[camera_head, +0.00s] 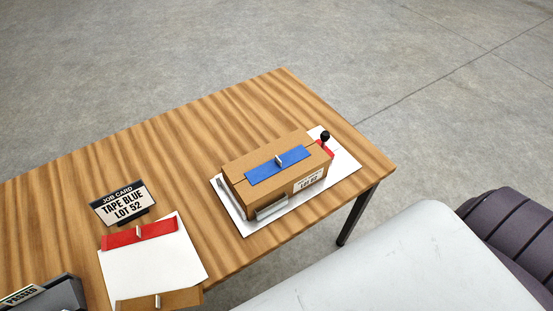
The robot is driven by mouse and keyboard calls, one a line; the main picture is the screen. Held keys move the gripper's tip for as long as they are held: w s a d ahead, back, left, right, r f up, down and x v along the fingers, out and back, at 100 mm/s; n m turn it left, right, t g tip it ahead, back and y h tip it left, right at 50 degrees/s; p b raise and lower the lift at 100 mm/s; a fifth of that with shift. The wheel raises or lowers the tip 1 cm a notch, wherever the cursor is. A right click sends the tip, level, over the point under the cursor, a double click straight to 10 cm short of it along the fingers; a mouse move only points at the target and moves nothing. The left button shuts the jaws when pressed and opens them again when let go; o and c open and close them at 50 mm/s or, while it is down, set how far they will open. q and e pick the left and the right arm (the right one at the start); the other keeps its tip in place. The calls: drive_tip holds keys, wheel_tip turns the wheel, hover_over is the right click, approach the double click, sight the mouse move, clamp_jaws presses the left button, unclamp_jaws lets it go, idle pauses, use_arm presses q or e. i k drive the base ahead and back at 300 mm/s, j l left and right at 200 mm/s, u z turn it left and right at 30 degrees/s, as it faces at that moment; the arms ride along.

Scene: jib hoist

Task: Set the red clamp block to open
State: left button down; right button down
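The red clamp block (327,149) shows at the far right end of a cardboard box, on a white plate (345,165). A short lever with a black ball knob (325,136) stands up from it. Most of the block is hidden behind the box, so I cannot tell whether it is open or closed. Neither of my grippers is in view.
The cardboard box (242,171) has blue tape (263,173) on top and grey metal pieces (270,209) beside it. Left on the wooden table (180,150) are a job card reading TAPE BLUE LOT 52 (122,204), a white sheet (160,263), red (120,240) and tan strips (140,304), and a grey tray (60,296).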

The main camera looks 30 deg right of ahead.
sight(325, 136)
drive_tip(key=z, duration=1.35)
drive_tip(key=l, duration=0.35)
